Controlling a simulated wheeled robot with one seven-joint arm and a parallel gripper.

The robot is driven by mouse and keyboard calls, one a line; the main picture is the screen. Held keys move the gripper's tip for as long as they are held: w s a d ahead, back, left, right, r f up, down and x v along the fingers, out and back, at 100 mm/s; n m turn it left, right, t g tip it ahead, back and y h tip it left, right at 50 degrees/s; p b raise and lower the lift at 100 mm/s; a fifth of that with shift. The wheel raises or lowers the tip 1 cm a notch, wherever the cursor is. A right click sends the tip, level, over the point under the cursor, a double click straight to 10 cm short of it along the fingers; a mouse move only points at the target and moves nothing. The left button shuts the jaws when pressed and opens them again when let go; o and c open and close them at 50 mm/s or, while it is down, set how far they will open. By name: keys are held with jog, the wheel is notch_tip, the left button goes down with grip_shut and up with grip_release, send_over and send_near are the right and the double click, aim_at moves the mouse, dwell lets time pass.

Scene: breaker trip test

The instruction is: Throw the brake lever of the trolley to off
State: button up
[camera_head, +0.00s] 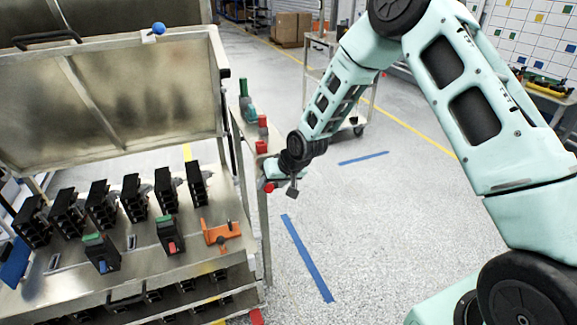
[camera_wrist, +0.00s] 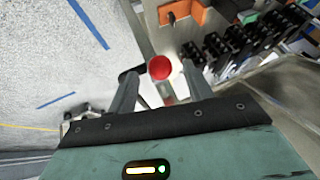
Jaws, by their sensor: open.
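The trolley (camera_head: 240,262) stands at left with its lid raised. A red round knob (camera_head: 268,187), seemingly the end of the brake lever, shows at the trolley's right side. In the wrist view the red knob (camera_wrist: 159,67) lies between the two fingers in the picture. My gripper (camera_head: 280,184) is at the knob, its fingers open; the wrist view shows my gripper (camera_wrist: 158,82) with a finger on each side. I cannot tell whether a finger touches the knob. The lever's shaft is mostly hidden.
Several black breakers (camera_head: 133,198) stand on the trolley top, with an orange bracket (camera_head: 220,232) near its right edge. A blue ball (camera_head: 158,28) tops the raised lid. A shelf cart (camera_head: 318,75) stands behind. The floor right of the trolley is clear, with blue tape (camera_head: 306,257).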

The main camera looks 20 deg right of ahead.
jog(key=v, duration=1.4)
jog(key=shift+b, duration=0.45)
